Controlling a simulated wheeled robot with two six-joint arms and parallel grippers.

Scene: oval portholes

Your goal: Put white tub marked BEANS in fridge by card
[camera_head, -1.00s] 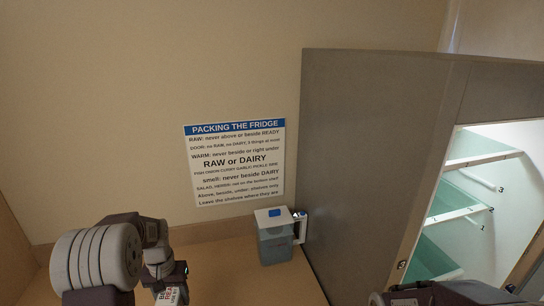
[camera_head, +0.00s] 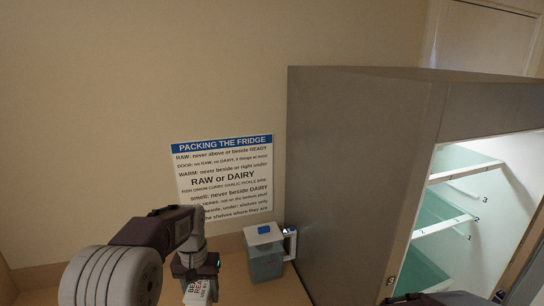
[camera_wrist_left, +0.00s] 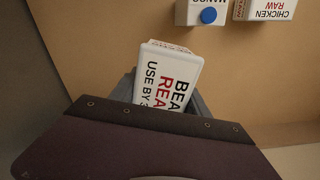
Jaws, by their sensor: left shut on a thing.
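The white tub (camera_wrist_left: 168,75) shows red and black print, partly hidden, reading "BEA", "REA" and "USE BY" in the left wrist view. My left gripper (camera_wrist_left: 163,98) is shut on it. In the head view the tub (camera_head: 198,291) shows at the bottom edge, below my left gripper (camera_head: 196,272). The grey fridge (camera_head: 350,170) stands at the right with its lit inside showing. Its glass shelves (camera_head: 445,212) carry number marks, with 2 and 3 readable. The card (camera_head: 225,180), headed "PACKING THE FRIDGE", is on the wall; my left arm covers its lower left corner.
A grey jug (camera_head: 266,262) with a white lid and blue button stands between the card and the fridge side. The left wrist view shows a mango carton (camera_wrist_left: 203,12) with a blue cap and a chicken box (camera_wrist_left: 265,10) marked RAW on the counter (camera_wrist_left: 250,75).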

